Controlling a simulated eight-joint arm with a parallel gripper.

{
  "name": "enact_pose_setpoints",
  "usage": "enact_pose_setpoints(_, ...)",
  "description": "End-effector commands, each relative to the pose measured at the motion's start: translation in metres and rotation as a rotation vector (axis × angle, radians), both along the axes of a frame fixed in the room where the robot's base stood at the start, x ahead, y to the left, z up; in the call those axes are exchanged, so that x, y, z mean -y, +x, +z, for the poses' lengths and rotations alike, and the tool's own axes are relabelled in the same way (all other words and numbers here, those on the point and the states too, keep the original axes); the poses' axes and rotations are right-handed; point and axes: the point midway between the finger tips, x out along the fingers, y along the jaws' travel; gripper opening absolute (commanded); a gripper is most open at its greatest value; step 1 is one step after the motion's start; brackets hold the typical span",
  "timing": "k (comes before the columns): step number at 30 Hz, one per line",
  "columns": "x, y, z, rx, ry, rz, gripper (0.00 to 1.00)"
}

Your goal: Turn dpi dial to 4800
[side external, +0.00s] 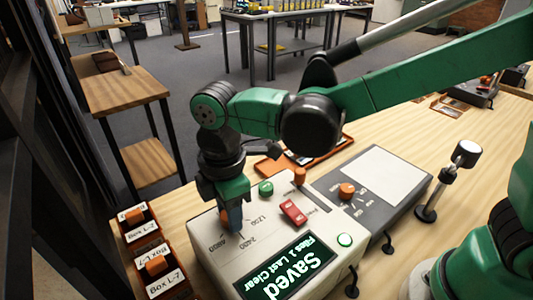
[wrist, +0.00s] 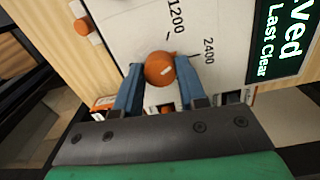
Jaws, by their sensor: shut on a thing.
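The dpi dial (wrist: 158,62) is a round orange knob on the white scanner panel (side external: 260,262). My gripper (wrist: 161,73) has its blue fingers on both sides of the knob, shut on it; it also shows in the side view (side external: 231,220). A small white mark shows on the knob, towards its lower right in the wrist view; I cannot tell exactly which value it points to. The screen (side external: 286,268) reads "Saved" and "Files 1 Last Clear".
A red switch (side external: 293,212), a green button (side external: 266,188) and a lit green button (side external: 345,240) are on the panel. A grey unit with an orange knob (side external: 347,190) adjoins it.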

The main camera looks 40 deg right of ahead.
Motion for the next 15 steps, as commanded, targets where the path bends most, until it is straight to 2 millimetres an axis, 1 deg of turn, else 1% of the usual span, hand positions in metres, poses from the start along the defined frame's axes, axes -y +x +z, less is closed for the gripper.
enact_pose_setpoints(15,-0.0008,-0.0001,0.0005,0.0,0.0,-0.487,0.0)
